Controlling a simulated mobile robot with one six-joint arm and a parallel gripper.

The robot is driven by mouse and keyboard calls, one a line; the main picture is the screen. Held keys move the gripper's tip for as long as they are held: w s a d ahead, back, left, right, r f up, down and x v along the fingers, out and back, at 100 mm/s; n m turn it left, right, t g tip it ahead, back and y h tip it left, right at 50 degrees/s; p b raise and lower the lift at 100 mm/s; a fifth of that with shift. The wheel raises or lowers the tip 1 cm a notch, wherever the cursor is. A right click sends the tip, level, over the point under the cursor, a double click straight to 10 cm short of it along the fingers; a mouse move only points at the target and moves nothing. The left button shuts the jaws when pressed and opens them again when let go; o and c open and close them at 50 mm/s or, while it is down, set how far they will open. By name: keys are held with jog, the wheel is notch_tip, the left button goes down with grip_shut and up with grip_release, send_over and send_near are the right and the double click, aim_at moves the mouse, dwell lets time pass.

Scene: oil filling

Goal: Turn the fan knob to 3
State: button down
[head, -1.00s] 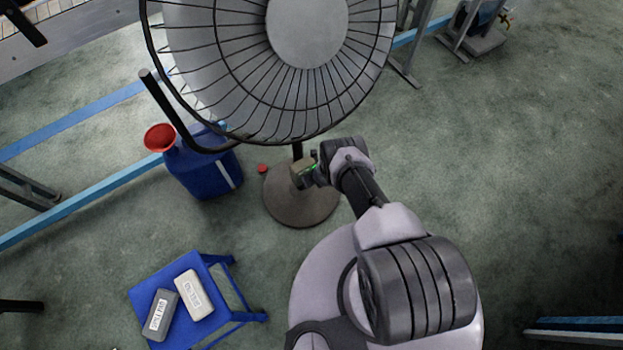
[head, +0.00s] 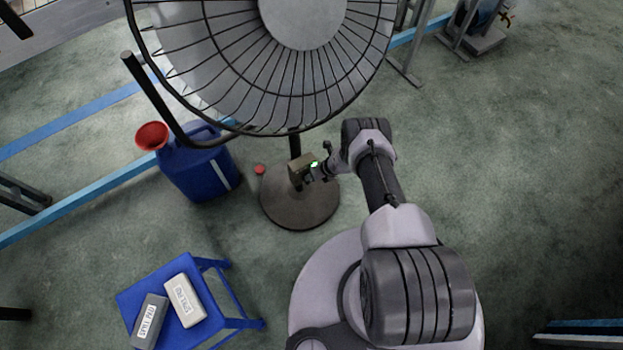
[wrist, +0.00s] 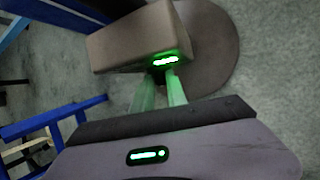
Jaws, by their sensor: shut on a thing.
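The large fan (head: 275,80) stands on a pole over a round dark base (head: 300,200). Its tan control box (head: 300,166) sits on the pole and also fills the upper middle of the wrist view (wrist: 130,38). My gripper (head: 317,170) is at the right side of the box in the head view. In the wrist view my gripper's two fingers (wrist: 167,75) are close together at the box face, lit green, and shut on the fan knob. The knob is mostly hidden by the fingers and glare; its setting cannot be read.
A blue jerry can (head: 200,168) with a red funnel (head: 152,136) stands left of the fan. A blue stool (head: 208,340) holds two labelled blocks. A small red cap (head: 260,169) lies by the fan base.

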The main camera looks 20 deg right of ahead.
jog(key=shift+w+d+f+y, duration=0.1)
jog(key=shift+w+d+y, duration=0.1)
jog(key=shift+y, duration=0.4)
jog(key=c, duration=1.4)
grip_release()
jog(key=shift+a, duration=0.1)
jog(key=shift+f+g, duration=0.15)
jog(key=shift+g, duration=0.15)
jog(key=p+v, duration=0.9)
jog(key=v, duration=0.8)
jog(key=shift+s+r, duration=0.15)
jog(key=shift+r, duration=0.1)
